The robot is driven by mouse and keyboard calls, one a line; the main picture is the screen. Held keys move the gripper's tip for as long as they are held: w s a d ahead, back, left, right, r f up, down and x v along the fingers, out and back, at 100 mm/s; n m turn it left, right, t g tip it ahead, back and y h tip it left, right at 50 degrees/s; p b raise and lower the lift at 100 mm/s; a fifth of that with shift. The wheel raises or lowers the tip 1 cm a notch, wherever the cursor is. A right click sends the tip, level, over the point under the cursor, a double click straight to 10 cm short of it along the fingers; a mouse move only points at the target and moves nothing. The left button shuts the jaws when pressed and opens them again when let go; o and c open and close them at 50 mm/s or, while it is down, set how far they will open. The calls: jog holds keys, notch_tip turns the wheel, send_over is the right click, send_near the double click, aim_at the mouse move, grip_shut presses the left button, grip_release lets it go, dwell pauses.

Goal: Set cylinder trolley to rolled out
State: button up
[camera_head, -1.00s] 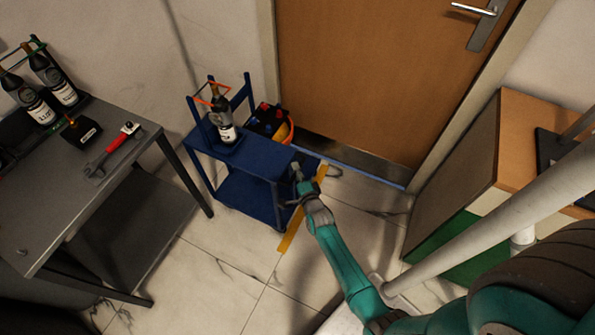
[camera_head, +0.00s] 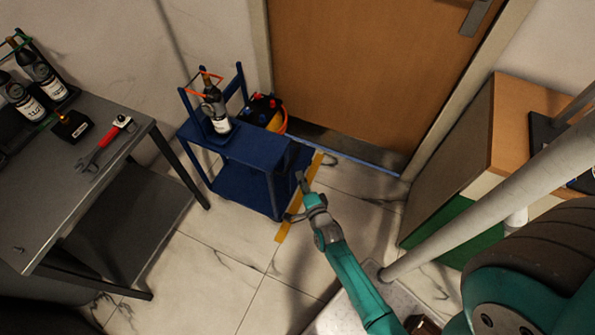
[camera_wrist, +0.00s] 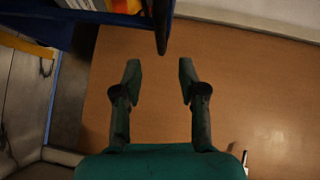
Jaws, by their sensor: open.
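The cylinder trolley is a blue two-shelf cart (camera_head: 252,152) against the wall, left of the door. A dark bottle-like cylinder (camera_head: 216,112) with a white label stands upright on it, by an orange-red retainer at the back posts. My gripper (camera_head: 301,186) is just beyond the cart's right end, in front of it. In the wrist view my gripper (camera_wrist: 160,70) is open with nothing between its fingers. A blue cart part (camera_wrist: 95,12) shows at the upper left there, with a dark upright bar (camera_wrist: 162,25) ahead of the fingertips. Contact with the cart cannot be told.
A yellow floor strip (camera_head: 284,227) runs beside the cart's right end. A grey table (camera_head: 60,190) with a red wrench (camera_head: 100,148) and bottles stands at the left. A wooden door (camera_head: 365,70) is behind; a cabinet (camera_head: 455,180) stands at the right.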

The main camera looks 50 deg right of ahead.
jog(key=shift+v, duration=1)
jog(key=s+a+r+n+y, duration=0.2)
jog(key=s+a+r+n, duration=0.3)
jog(key=s, duration=0.3)
jog(key=s+a+r+n+y, duration=0.1)
jog(key=s+a+r+n, duration=0.1)
jog(key=s+a+n, duration=0.45)
jog(key=s+a+r+n+y, duration=0.2)
jog(key=s+a+r+n, duration=0.1)
jog(key=s+r+n, duration=0.2)
jog(key=s+a+r+n+y, duration=0.2)
jog(key=s+r+n, duration=0.3)
jog(key=s+r, duration=0.4)
notch_tip(320, 180, up, 5)
jog(key=shift+s+a, duration=0.3)
jog(key=shift+a, duration=0.6)
